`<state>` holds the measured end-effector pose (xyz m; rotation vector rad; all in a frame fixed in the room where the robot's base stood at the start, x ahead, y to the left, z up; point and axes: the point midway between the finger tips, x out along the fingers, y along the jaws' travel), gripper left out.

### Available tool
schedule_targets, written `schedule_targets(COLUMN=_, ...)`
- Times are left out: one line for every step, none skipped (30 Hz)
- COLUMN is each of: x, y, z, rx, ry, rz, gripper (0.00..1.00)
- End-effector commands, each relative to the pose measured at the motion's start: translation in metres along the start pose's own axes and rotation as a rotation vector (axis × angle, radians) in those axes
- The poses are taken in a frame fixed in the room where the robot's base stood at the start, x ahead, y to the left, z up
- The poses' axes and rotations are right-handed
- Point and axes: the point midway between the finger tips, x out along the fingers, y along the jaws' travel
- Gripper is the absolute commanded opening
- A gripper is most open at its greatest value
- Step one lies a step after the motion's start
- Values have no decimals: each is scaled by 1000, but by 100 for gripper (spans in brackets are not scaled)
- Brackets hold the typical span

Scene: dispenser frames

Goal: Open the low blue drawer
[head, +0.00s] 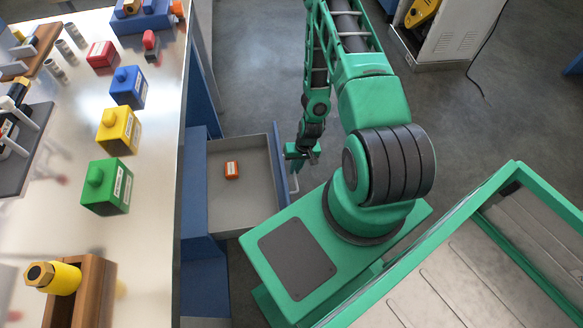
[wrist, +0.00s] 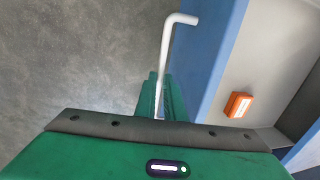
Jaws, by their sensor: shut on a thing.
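The low blue drawer (head: 279,163) stands pulled out from the cabinet under the bench in the head view, with its grey inside showing. Its blue front also shows in the wrist view (wrist: 216,50). A white bar handle (wrist: 168,50) runs along that front. My gripper (head: 296,157) is at the outer side of the drawer front, and its green fingers (wrist: 160,98) are shut on the handle. A small orange box (head: 232,169) lies inside the drawer; it also shows in the wrist view (wrist: 238,105).
The metal bench top (head: 150,180) at left holds red, blue, yellow and green blocks and a wooden holder. A green-framed tray (head: 440,245) is at lower right. Grey floor (head: 250,70) is free beyond the drawer.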

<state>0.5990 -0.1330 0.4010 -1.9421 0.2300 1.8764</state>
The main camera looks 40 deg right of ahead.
Motion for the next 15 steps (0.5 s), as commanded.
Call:
schedule_targets(x=-1, y=0, z=-5, rx=-2, ry=10, rz=0, gripper=0)
schedule_targets(x=-1, y=0, z=-5, rx=-3, ry=10, rz=0, gripper=0)
schedule_targets(x=-1, y=1, z=-5, rx=-4, ry=11, rz=0, gripper=0)
schedule_targets(x=-1, y=1, z=-6, rx=-4, ry=12, rz=0, gripper=0)
schedule_targets(x=-1, y=1, z=-6, rx=-4, ry=12, rz=0, gripper=0)
schedule_targets(x=-1, y=1, z=-6, rx=-4, ry=13, rz=0, gripper=0)
schedule_targets(x=-1, y=1, z=-6, rx=-4, ry=13, rz=0, gripper=0)
schedule_targets(x=-1, y=1, z=-6, rx=-4, ry=14, rz=0, gripper=0)
schedule_targets(x=-1, y=1, z=-7, rx=-4, ry=14, rz=0, gripper=0)
schedule_targets(x=-1, y=0, z=-7, rx=-4, ry=15, rz=0, gripper=0)
schedule_targets(x=-1, y=0, z=-7, rx=-5, ry=15, rz=0, gripper=0)
schedule_targets(x=-1, y=0, z=-8, rx=-5, ry=16, rz=0, gripper=0)
schedule_targets(x=-1, y=0, z=-8, rx=-5, ry=17, rz=0, gripper=14)
schedule_targets(x=-1, y=0, z=-8, rx=-5, ry=17, rz=0, gripper=21)
schedule_targets(x=-1, y=0, z=-7, rx=-5, ry=16, rz=0, gripper=28)
